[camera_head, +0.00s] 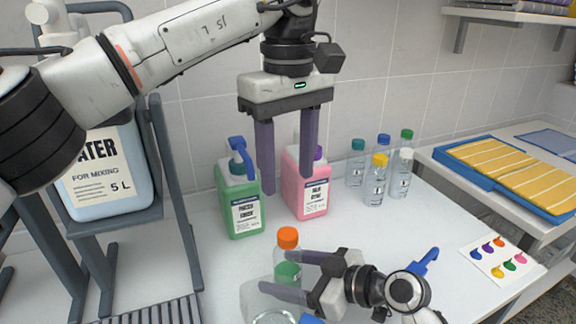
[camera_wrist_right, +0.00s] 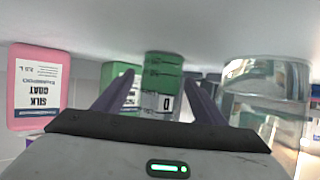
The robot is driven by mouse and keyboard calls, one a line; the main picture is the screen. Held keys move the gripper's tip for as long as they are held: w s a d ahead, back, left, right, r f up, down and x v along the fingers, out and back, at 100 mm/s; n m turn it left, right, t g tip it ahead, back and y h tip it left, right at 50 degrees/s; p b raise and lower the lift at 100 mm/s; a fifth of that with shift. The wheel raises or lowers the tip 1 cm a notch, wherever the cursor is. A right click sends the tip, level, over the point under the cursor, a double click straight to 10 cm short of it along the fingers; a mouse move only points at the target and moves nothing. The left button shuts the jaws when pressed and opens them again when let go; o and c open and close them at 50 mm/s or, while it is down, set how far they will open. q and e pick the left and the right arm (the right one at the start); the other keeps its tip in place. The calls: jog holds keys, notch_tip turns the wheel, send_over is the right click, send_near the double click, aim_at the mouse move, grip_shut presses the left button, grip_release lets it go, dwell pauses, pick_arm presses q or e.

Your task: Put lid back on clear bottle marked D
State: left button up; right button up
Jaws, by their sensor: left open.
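A clear bottle (camera_head: 282,255) with green liquid and an orange lid (camera_head: 288,238) at its top stands at the front of the table. In the right wrist view, which is upside down, a bottle with green contents shows the letter D (camera_wrist_right: 166,103); its top is hidden. My right gripper (camera_head: 276,272) comes in from the right, its fingers apart and pointing at the bottle, with gaps at both sides in the wrist view. My left gripper (camera_head: 291,184) hangs open and empty, fingers down, in front of the pink jug (camera_head: 304,180).
A green pump jug (camera_head: 241,205) stands left of the pink jug. Several small capped clear bottles (camera_head: 376,178) stand at the back. A glass vessel (camera_head: 274,317) is at the front edge. A colour card (camera_head: 503,260) lies right; the table's middle is clear.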

jog(key=shift+d, duration=0.1)
jog(key=v, duration=1)
jog(key=shift+s, duration=0.1)
